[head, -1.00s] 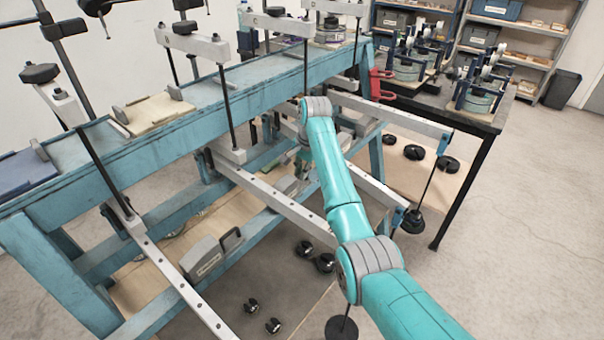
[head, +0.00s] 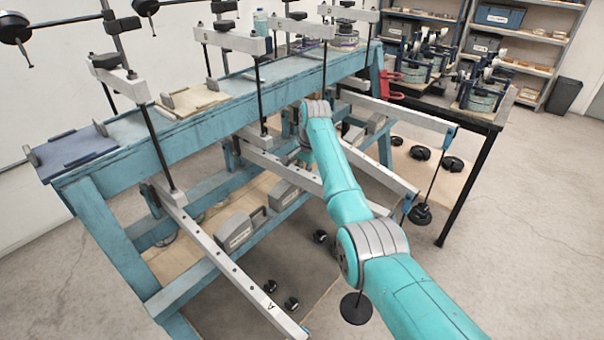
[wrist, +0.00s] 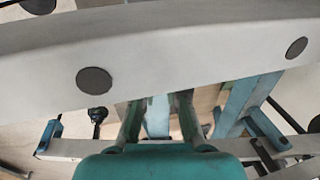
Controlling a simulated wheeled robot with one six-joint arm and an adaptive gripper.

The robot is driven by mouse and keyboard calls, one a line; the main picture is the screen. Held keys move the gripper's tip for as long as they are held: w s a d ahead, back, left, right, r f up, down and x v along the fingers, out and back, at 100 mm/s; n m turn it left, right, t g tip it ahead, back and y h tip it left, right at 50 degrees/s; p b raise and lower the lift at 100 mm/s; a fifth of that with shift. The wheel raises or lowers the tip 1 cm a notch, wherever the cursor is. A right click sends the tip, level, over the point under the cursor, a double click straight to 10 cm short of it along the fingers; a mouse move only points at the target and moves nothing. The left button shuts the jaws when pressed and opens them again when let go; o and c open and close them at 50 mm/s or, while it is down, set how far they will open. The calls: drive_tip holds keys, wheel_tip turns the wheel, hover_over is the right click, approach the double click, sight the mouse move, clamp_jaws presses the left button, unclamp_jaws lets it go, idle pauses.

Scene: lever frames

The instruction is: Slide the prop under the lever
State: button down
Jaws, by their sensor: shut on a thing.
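A pale grey lever (wrist: 200,52) with dark round holes crosses the top of the wrist view. In the head view several similar levers run out from the teal frame, including a near one (head: 222,258) and one partly behind my arm (head: 285,172). My gripper (wrist: 160,108) reaches beneath the lever in the wrist view, its two fingers spread around something. The lever covers the fingertips and what they hold, so the prop is not clearly seen. In the head view my own arm hides the gripper.
The teal frame (head: 215,115) carries several upright rods and clamps. Black weights (head: 356,307) hang or lie near the lever ends. Grey boxes (head: 240,230) sit on the lower boards. A black side table (head: 470,118) stands at the right; the floor at lower right is clear.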

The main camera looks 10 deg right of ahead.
drive_tip(key=c, duration=1.2)
unclamp_jaws()
drive_tip(key=shift+s+a, duration=0.15)
drive_tip(key=shift+a, duration=0.2)
drive_tip(key=shift+d, duration=0.1)
drive_tip(key=shift+d+r, duration=0.1)
drive_tip(key=shift+r, duration=0.35)
wheel_tip(320, 180, up, 11)
drive_tip(key=s+d, duration=0.1)
drive_tip(key=s, duration=0.1)
drive_tip(key=shift+d+f, duration=0.1)
